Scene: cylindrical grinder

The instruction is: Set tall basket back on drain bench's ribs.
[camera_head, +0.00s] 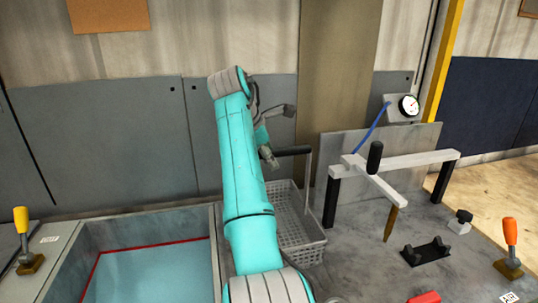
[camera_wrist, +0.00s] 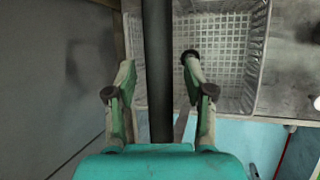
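The tall basket (camera_head: 306,231) is a grey mesh basket with a tall upright post and a dark horizontal grip (camera_head: 294,151) at its top. It appears upright on the grey bench, right of the water tank; my arm covers its left part. In the wrist view its mesh floor (camera_wrist: 228,62) shows below the dark grip bar (camera_wrist: 158,85). My gripper (camera_wrist: 158,64) is open, with one finger on each side of the bar and gaps on both sides. In the head view my gripper (camera_head: 268,157) is at the grip's left end. Bench ribs cannot be made out.
The tank (camera_head: 150,275) with blue water and a red line lies left of the basket. A white frame with black posts (camera_head: 405,160), a gauge (camera_head: 408,106) and an orange-handled lever (camera_head: 510,240) stand right. A yellow-handled lever (camera_head: 22,225) is far left. A grey wall stands behind.

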